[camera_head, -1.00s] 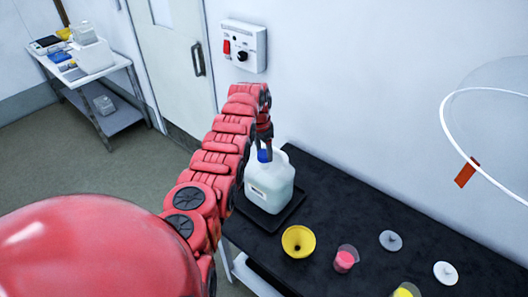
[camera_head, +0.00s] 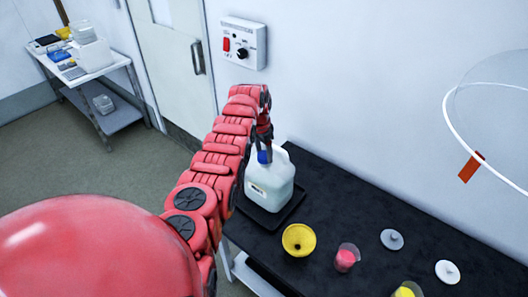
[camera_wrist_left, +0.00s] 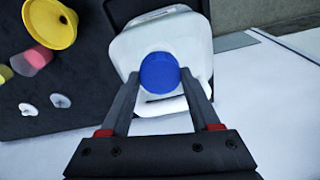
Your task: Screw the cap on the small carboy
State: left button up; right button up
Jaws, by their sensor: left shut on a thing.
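The small carboy (camera_head: 270,184) is a whitish translucent jug standing upright in a black tray (camera_head: 262,219) at the left end of the black bench. Its blue cap (camera_head: 263,157) is at the mouth; in the left wrist view the cap (camera_wrist_left: 160,72) sits over the top of the carboy (camera_wrist_left: 196,38). My left gripper (camera_head: 268,144) comes down from above, and its fingers (camera_wrist_left: 158,90) are shut on the blue cap, one on each side. How far the cap is threaded cannot be told. My right gripper is not in view.
A yellow funnel (camera_head: 299,240), a beaker of pink stuff (camera_head: 346,258), a beaker of yellow stuff (camera_head: 406,290) and two pale lids (camera_head: 447,272) stand right of the carboy on the bench. A wall box (camera_head: 243,43) hangs behind. A side table (camera_head: 118,66) stands far left.

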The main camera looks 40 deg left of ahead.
pick_arm(q)
jog(key=shift+f, duration=0.3)
jog(key=shift+f+b, duration=0.55)
jog(key=shift+b, duration=0.15)
jog(key=o, duration=1.4)
jog(key=shift+r, duration=0.15)
jog(key=c, duration=1.5)
jog(key=o, duration=1.4)
